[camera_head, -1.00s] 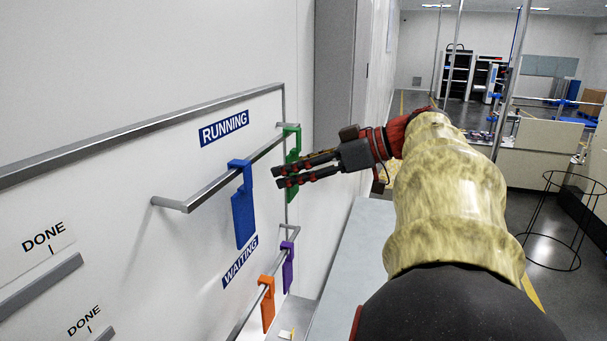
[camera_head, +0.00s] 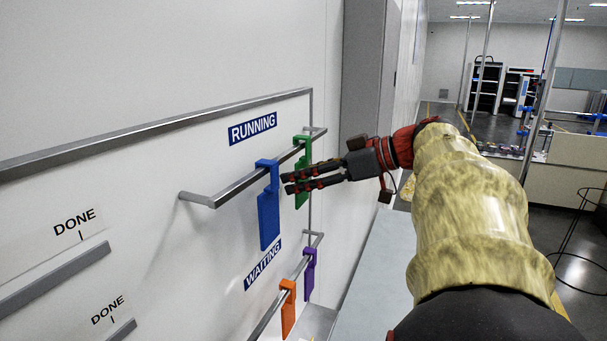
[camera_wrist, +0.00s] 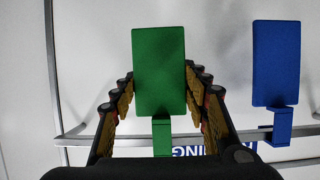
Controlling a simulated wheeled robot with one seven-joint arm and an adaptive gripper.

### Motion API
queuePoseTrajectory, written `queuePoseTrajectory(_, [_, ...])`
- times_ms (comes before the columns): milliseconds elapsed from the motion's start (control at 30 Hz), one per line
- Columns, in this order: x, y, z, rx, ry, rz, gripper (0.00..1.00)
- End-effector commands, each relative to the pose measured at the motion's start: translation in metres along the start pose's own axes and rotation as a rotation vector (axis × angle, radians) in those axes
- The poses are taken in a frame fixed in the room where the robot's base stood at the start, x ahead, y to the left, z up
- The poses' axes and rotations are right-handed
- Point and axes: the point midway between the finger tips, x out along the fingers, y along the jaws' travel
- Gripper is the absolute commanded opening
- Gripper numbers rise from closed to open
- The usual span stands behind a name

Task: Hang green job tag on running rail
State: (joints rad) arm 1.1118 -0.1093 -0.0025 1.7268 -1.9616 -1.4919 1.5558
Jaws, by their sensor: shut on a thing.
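The green job tag (camera_head: 302,188) hangs upright at the upper rail, and its hook end overlaps the running rail (camera_head: 238,185) near the rail's far end. I cannot tell whether the hook bears on the rail. My gripper (camera_head: 286,183) reaches in from the right and is shut on the green tag. In the wrist view the green tag (camera_wrist: 158,72) stands between the two fingers (camera_wrist: 160,105), its hook end toward the bottom and overlapping the rail's line. The blue tag (camera_head: 268,215) hangs on the same rail, nearer the camera; it also shows in the wrist view (camera_wrist: 276,62).
The RUNNING label (camera_head: 252,128) is on the wall above the rail. Below, an orange tag (camera_head: 288,310) and a purple tag (camera_head: 310,268) hang on the waiting rail (camera_head: 268,322). DONE labels (camera_head: 74,222) and ledges are at left. A pale counter (camera_head: 375,270) lies under my arm.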

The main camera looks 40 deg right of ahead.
Motion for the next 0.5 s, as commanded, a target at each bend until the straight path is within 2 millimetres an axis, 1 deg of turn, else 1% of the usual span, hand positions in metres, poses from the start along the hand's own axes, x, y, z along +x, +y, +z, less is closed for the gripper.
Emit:
queuePoseTrajectory(167, [0.0,0.0,0.0001,0.0,0.0,0.0,0.26])
queuePoseTrajectory(200, [0.0,0.0,0.0001,0.0,0.0,0.0,0.47])
queuePoseTrajectory(500, [0.0,0.0001,0.0002,0.0,0.0,0.0,0.64])
